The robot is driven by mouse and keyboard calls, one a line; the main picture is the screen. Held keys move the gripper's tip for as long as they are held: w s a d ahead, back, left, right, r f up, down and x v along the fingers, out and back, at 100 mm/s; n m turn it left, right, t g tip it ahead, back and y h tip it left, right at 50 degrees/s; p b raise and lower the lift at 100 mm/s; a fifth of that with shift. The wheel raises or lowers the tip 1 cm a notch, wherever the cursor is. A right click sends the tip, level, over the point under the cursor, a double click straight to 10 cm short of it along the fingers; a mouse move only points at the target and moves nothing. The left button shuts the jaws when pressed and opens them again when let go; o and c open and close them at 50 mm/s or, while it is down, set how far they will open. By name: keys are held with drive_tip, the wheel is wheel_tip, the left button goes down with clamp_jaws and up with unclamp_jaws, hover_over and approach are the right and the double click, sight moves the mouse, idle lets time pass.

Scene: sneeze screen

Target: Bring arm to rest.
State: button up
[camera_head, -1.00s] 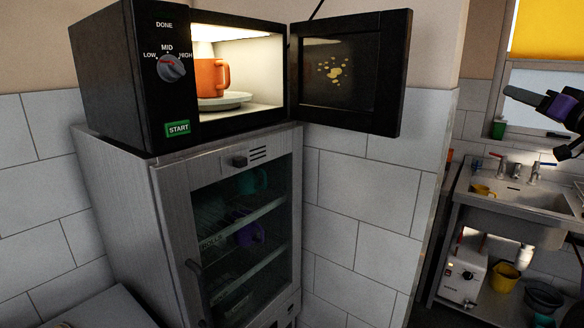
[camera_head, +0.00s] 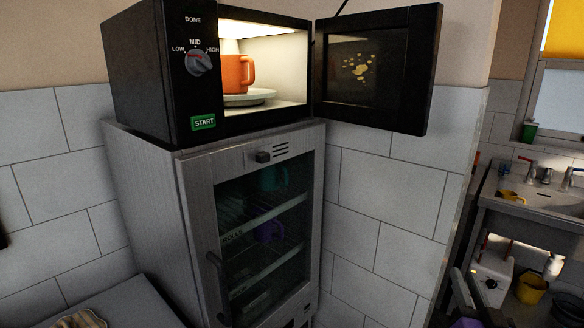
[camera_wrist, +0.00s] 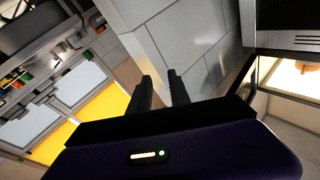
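My gripper (camera_wrist: 160,78) shows in the wrist view with its two dark fingers apart and nothing between them. In the head view my gripper (camera_head: 470,285) is at the bottom right, partly cut off by the frame, its fingers pointing upward. It is apart from the black microwave (camera_head: 150,80), which stands on the steel cabinet with its door (camera_head: 415,75) wide open. An orange mug (camera_head: 237,72) sits on the plate (camera_head: 250,98) inside the lit microwave.
The steel glass-door cabinet (camera_head: 145,185) is shut, with dim cups inside. A sink (camera_head: 545,198) and a shelf with a white appliance (camera_head: 490,278) and yellow bucket (camera_head: 530,289) are at the right. A pale counter (camera_head: 130,300) holds a striped cloth (camera_head: 80,320) at the lower left.

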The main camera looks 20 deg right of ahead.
drive_tip(key=s+a+f+n+y, duration=0.3)
drive_tip(key=s+a, duration=0.6)
drive_tip(key=a, duration=0.1)
drive_tip(key=s+a+f+n+g+y, duration=0.1)
drive_tip(key=s+a+f+n+y, duration=0.2)
drive_tip(key=s+a, duration=0.7)
drive_tip(key=s+a+f+n+g+y+b, duration=0.1)
drive_tip(key=s+a+f+n+y, duration=0.2)
drive_tip(key=s+a, duration=0.7)
drive_tip(key=shift+a+f+y, duration=0.6)
drive_tip(key=shift+a+y, duration=0.4)
drive_tip(key=shift+w, duration=0.15)
